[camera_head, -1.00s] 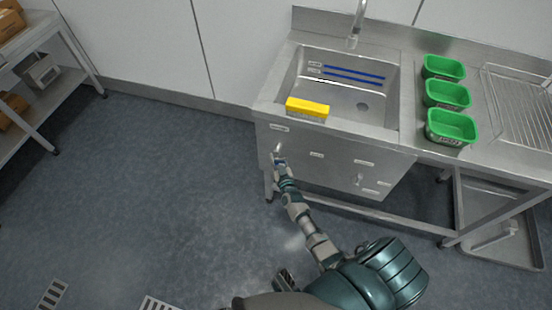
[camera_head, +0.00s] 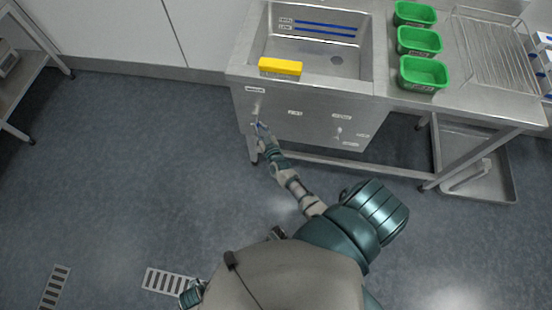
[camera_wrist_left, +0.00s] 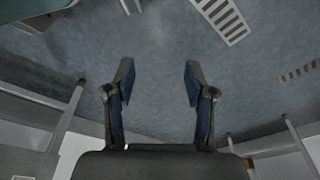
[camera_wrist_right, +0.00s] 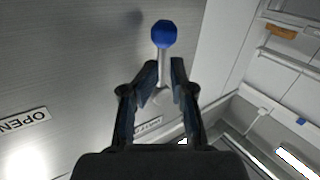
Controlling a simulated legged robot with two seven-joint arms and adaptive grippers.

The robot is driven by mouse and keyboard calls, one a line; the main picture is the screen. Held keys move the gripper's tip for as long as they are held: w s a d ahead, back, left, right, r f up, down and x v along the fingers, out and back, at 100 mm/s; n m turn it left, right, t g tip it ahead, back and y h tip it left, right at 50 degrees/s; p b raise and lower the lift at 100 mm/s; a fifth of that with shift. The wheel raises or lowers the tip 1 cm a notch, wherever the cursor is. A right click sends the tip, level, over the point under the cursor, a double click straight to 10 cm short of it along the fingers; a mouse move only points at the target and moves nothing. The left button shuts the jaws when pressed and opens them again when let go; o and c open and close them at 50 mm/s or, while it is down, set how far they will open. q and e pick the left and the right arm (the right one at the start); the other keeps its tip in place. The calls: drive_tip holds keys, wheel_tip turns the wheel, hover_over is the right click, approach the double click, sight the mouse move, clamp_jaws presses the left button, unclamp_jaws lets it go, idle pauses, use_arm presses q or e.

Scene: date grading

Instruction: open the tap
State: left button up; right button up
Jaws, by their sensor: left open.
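The tap lever is a pale stem with a blue ball knob (camera_wrist_right: 164,34) in the right wrist view. It is on the steel front panel under the sink; its small pale shape (camera_head: 257,106) shows in the head view. My right gripper (camera_wrist_right: 164,70) is at the lever, its fingers drawn in on both sides of the stem, with the knob beyond the fingertips. A label reading OPEN (camera_wrist_right: 24,120) is on the panel to the left. My left gripper (camera_wrist_left: 158,75) is open and empty above the floor.
The steel sink basin (camera_head: 310,50) has a yellow-topped block (camera_head: 280,66) on its front edge. Several green tubs, one of them nearest (camera_head: 424,74), stand to its right, beside a wire rack (camera_head: 490,50). The floor to the left is clear, with drain grates (camera_head: 168,283).

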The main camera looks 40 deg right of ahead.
use_arm(q)
drive_tip(key=s+a+f+p, duration=0.2)
drive_tip(key=s+f+p, duration=0.4)
drive_tip(key=s+f, duration=0.4)
drive_tip(key=shift+s+f+g, duration=0.3)
drive_tip(key=shift+s+g, duration=0.1)
drive_tip(key=shift+s, duration=0.2)
use_arm(e)
drive_tip(key=f+v, duration=0.1)
drive_tip(key=v, duration=1.5)
drive_tip(key=shift+s, duration=0.1)
use_arm(q)
drive_tip(key=shift+r, duration=0.15)
use_arm(e)
drive_tip(key=shift+r, duration=0.1)
use_arm(q)
drive_tip(key=shift+w+d, duration=0.1)
use_arm(e)
drive_tip(key=v, duration=1.2)
